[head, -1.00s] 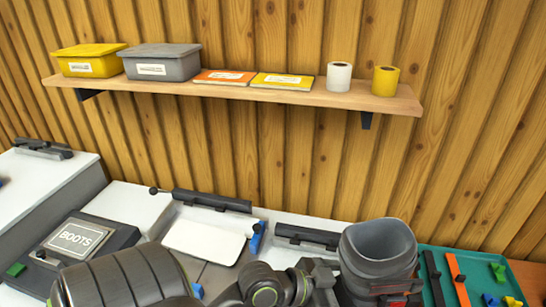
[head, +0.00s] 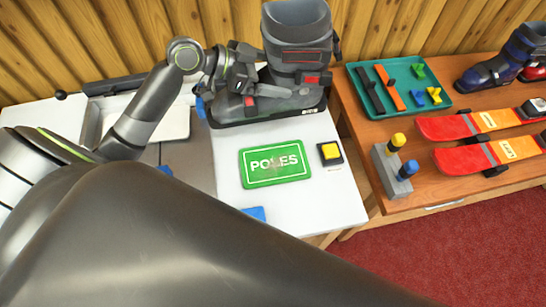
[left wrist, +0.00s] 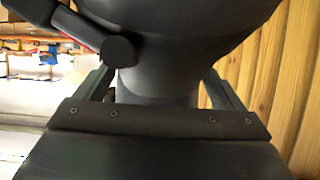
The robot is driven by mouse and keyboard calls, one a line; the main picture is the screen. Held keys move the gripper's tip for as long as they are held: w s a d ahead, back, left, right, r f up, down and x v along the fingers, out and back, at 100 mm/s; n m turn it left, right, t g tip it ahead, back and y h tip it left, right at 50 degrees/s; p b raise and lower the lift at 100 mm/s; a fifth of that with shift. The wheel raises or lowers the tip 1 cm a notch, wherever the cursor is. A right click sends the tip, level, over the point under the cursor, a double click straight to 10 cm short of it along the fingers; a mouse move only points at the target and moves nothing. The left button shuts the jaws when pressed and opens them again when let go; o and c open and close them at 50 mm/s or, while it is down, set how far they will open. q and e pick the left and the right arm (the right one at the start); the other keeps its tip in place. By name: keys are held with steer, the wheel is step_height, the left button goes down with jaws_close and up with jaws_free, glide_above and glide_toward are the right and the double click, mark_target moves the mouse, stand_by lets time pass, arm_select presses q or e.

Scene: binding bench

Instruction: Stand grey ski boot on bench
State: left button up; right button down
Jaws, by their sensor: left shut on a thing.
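The grey ski boot (head: 297,45) is upright at the back right of the white bench (head: 318,185). My left gripper (head: 252,68) is shut on the boot from the left side. In the left wrist view the fingers of my left gripper (left wrist: 160,82) lie on either side of the dark boot (left wrist: 185,45), which fills the middle. My right gripper is not in view.
A green POLES mat (head: 275,164) and a yellow-topped block (head: 330,153) lie in front of the boot. To the right, a wooden table holds a teal tray (head: 437,108), red skis (head: 465,124), a blue boot (head: 497,62) and a grey stand (head: 392,172).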

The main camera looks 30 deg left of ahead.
arm_select(q)
steer(key=shift+w+a+r, duration=0.1)
steer(key=shift+w+r, duration=0.05)
steer(key=shift+w, duration=0.05)
steer(key=shift+f, duration=0.35)
steer(key=shift+f+p, duration=0.65)
steer(key=shift+f, duration=3.8)
steer(key=shift+f, duration=0.15)
steer(key=o, duration=1.6)
steer(key=shift+a, duration=0.1)
steer(key=shift+c, duration=0.2)
steer(key=shift+s, duration=0.1)
